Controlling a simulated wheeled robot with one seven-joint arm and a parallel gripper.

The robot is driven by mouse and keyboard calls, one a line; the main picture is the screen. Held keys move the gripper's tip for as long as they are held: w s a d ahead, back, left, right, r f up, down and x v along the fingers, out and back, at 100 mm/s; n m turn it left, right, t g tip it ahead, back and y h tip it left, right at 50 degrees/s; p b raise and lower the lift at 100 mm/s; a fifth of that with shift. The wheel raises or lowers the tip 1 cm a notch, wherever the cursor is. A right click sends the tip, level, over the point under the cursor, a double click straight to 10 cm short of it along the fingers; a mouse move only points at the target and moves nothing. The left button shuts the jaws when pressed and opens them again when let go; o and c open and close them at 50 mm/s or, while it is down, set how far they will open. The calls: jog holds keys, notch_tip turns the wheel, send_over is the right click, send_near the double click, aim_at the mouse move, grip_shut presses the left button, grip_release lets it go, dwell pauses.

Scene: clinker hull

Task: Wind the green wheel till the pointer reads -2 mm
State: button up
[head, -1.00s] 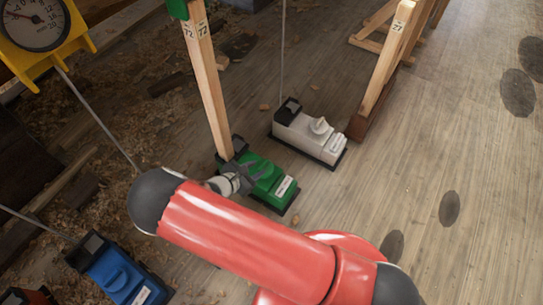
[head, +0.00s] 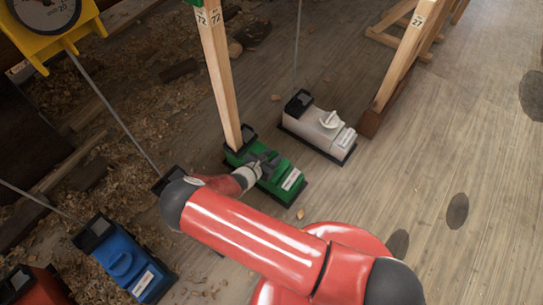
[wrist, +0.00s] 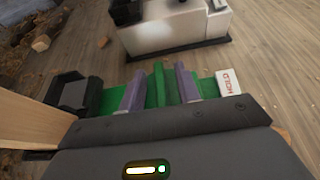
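The green box (head: 290,176) stands on the floor at the foot of a wooden post, with a white label on its near end. Its green wheel shows in the wrist view as an upright bar (wrist: 158,84). My gripper (head: 264,164) is over the box. In the wrist view its two grey-purple fingers (wrist: 159,88) stand on either side of the bar, with a gap on each side, so it is open around it. A dial (head: 45,12) in a yellow housing is at the top left, cut by the picture's edge; its pointer cannot be read.
A white box (head: 320,130) stands just behind the green one, also in the wrist view. A blue box (head: 125,262) and a red box (head: 35,288) are at the lower left. A wooden post (head: 218,80) rises beside my gripper.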

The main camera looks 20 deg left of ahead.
grip_shut()
jog(key=shift+f+m+h+b, duration=0.15)
jog(key=shift+m+h+b, duration=0.15)
jog(key=shift+b, duration=0.3)
jog(key=shift+f+m+g+h+b, duration=0.1)
jog(key=shift+m+g+h+b, duration=0.5)
jog(key=shift+b, duration=0.4)
jog(key=m+g+h+b, duration=0.1)
jog(key=m+h+b, duration=0.1)
jog(key=b, duration=0.1)
jog(key=shift+f+b, duration=0.1)
jog(key=shift+b, duration=0.2)
jog(key=m+g+h+b, duration=0.2)
jog(key=m+g+b, duration=0.1)
jog(key=b, duration=0.1)
jog(key=shift+h, duration=0.3)
jog(key=shift+r+m+g+h+b, duration=0.3)
jog(key=shift+m+g+h+b, duration=0.2)
jog(key=shift+m+g+b, duration=0.65)
jog(key=shift+r+m, duration=0.1)
jog(key=shift+m, duration=0.15)
